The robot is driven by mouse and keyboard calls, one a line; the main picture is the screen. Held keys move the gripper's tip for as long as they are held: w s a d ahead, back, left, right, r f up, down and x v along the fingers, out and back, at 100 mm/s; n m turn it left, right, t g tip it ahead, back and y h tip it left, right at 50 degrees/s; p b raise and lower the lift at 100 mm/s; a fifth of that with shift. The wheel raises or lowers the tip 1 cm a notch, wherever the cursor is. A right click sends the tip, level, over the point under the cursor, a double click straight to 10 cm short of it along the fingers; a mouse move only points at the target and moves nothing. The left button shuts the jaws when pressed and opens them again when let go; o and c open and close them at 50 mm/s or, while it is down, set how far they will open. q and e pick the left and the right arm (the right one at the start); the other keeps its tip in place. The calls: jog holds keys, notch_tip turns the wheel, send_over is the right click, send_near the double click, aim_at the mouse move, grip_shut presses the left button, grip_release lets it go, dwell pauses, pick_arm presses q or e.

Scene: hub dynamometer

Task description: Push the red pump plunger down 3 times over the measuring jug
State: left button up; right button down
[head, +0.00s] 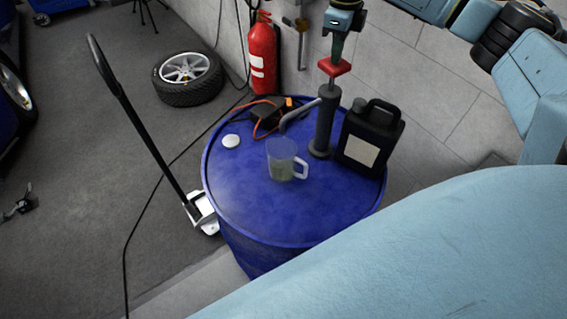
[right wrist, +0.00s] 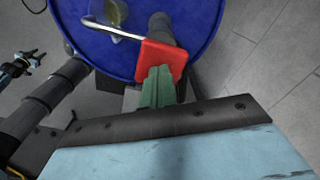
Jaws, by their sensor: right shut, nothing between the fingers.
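The red pump plunger (head: 334,67) tops a dark upright pump (head: 325,125) on the blue drum (head: 240,200). A short stretch of rod shows between the red handle and the pump body. The grey spout (head: 300,114) reaches left, with its end above the clear measuring jug (head: 282,158), which stands on the drum. The jug's lower part looks yellowish. My right gripper (head: 337,52) points down, shut and empty, right over the red handle. In the right wrist view its green fingers (right wrist: 158,88) overlap the red plunger (right wrist: 165,58); whether they touch is unclear. My left gripper is not visible.
A black canister (head: 370,138) stands close right of the pump. A dark device with an orange cable (head: 268,115) and a white round item (head: 231,141) lie on the drum. A fire extinguisher (head: 262,55) is behind; a trolley handle (head: 135,120) stands left.

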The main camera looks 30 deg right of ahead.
aim_at(334, 71)
jog(key=shift+f+b, duration=1.45)
jog(key=shift+f, duration=1.45)
jog(key=shift+r+p, duration=2.55)
jog(key=shift+r, duration=1.15)
notch_tip(334, 71, up, 3)
jog(key=shift+f+p, duration=0.2)
jog(key=shift+p, duration=0.8)
jog(key=shift+r, duration=1.65)
